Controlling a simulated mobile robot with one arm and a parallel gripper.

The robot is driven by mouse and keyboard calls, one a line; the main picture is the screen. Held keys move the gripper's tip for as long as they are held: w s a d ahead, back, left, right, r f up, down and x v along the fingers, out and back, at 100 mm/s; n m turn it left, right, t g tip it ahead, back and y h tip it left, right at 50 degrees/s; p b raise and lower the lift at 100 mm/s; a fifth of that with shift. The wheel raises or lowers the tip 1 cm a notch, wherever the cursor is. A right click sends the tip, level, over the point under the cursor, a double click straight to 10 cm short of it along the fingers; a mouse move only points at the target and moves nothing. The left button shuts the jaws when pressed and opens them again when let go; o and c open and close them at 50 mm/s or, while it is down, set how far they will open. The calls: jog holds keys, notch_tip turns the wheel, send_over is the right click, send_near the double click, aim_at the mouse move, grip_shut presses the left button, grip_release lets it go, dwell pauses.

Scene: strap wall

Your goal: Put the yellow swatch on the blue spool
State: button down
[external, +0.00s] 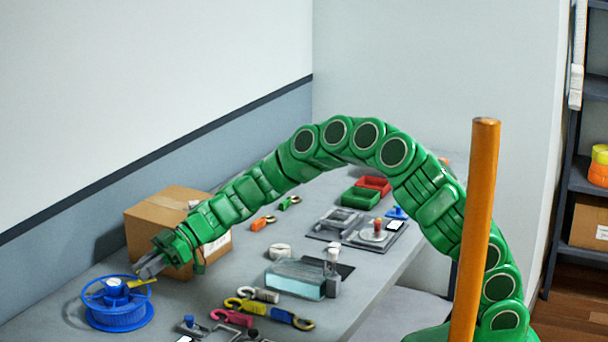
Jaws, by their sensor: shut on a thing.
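The blue spool (118,312) stands upright at the left front of the grey table. The yellow swatch (139,282) is a thin piece at the spool's top, next to my fingertips. My gripper (142,272) reaches down from the right, at the spool's upper right side, and is shut on the yellow swatch. The swatch's near end shows, and part of it is hidden by the fingers. I cannot tell whether the swatch touches the spool.
A cardboard box (165,215) stands just behind my gripper. Several coloured straps with hooks (270,312) lie right of the spool, with a glassy block (296,278) beyond them. Red (374,186) and green (360,198) bins stand farther back. An orange post (474,230) rises at the right.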

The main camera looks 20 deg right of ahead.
aim_at(146, 281)
jog(key=shift+w+a+f, duration=0.15)
jog(key=shift+a+f, duration=0.1)
jog(key=shift+f, duration=1.55)
jog(key=c, duration=0.9)
grip_release()
jog(key=shift+d, duration=0.1)
jog(key=v, duration=1.2)
